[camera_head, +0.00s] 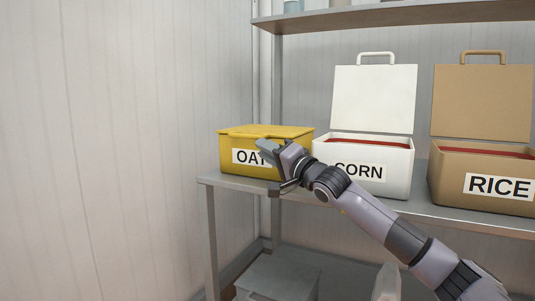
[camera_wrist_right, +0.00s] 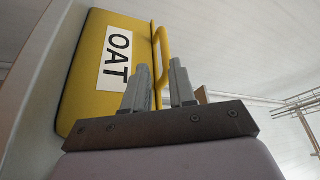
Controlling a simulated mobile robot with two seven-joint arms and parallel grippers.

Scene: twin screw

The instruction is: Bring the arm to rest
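My right gripper (camera_head: 266,149) is in front of the yellow OAT box (camera_head: 232,168) on the shelf and hides part of its label. The box's lid (camera_head: 262,131) lies down, shut or nearly so. The right wrist view shows the yellow box (camera_wrist_right: 85,75) with its OAT label (camera_wrist_right: 118,55) and a yellow handle (camera_wrist_right: 162,55) just beyond my fingertips (camera_wrist_right: 160,75). The two fingers stand apart with a gap between them. I see nothing gripped; whether they touch the handle I cannot tell. My left gripper is not in view.
A white CORN box (camera_head: 390,180) and a brown RICE box (camera_head: 450,190) stand to the right with raised lids and red contents. The shelf (camera_head: 400,207) has a front edge below my forearm. An upper shelf (camera_head: 400,14) runs above. Free room lies left, before the wall (camera_head: 110,150).

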